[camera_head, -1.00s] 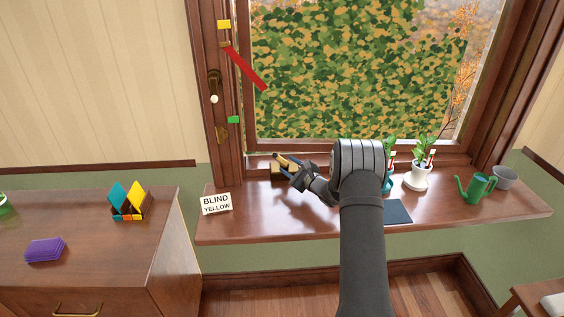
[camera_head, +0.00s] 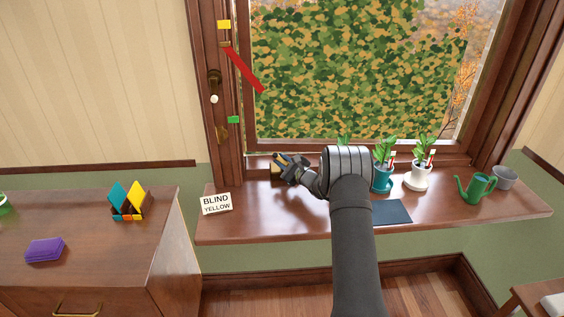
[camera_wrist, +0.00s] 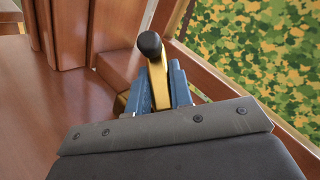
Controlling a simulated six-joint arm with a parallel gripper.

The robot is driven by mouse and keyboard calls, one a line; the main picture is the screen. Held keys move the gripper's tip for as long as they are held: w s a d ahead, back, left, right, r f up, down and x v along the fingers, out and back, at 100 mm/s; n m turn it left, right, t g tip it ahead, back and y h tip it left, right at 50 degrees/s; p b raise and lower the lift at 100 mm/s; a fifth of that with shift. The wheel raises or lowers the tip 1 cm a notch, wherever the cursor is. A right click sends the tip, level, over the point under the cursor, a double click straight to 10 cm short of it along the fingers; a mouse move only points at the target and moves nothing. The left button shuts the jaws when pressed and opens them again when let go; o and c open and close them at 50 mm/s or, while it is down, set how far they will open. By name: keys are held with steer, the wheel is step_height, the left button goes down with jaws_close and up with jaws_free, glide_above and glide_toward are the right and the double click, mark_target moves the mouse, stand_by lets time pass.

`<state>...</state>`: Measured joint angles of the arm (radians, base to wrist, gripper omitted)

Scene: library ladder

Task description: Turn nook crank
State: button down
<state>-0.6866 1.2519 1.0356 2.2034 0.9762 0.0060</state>
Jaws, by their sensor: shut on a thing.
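The crank shows in the wrist view as a brass arm (camera_wrist: 157,84) with a dark round knob (camera_wrist: 150,45) at its end. It sits low at the window frame above the sill, and its brass base (camera_head: 276,171) shows in the head view. My gripper (camera_wrist: 160,88) is shut on the brass arm, one blue finger on each side, with the knob standing out beyond the fingertips. In the head view my gripper (camera_head: 286,165) hides most of the crank. A card reading "BLIND YELLOW" (camera_head: 216,204) stands on the sill to the left.
The window has a yellow tag (camera_head: 224,24), a red pointer (camera_head: 243,69), a green tag (camera_head: 233,119) and a camouflage-patterned blind (camera_head: 350,70). Potted plants (camera_head: 420,178), a green watering can (camera_head: 474,188) and a dark mat (camera_head: 392,212) are on the right of the sill (camera_head: 260,225).

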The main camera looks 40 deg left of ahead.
steer(key=shift+n+g, duration=0.3)
steer(key=shift+n, duration=0.2)
steer(key=n+g, duration=0.1)
steer(key=n+g+h, duration=0.2)
steer(key=n, duration=0.1)
steer(key=shift+s+f, duration=0.1)
steer(key=shift+f, duration=0.15)
steer(key=shift+s+d+f+n+g+h, duration=0.15)
steer(key=shift+n+g+h, duration=0.4)
steer(key=shift+n+h, duration=0.45)
steer(key=shift+d+f+n+g+h, duration=0.1)
steer(key=shift+n+g+h, duration=0.55)
steer(key=shift+n, duration=0.55)
steer(key=c, duration=1.3)
jaws_free()
steer(key=shift+f, duration=0.1)
steer(key=shift+s, duration=0.1)
steer(key=shift+a, duration=0.1)
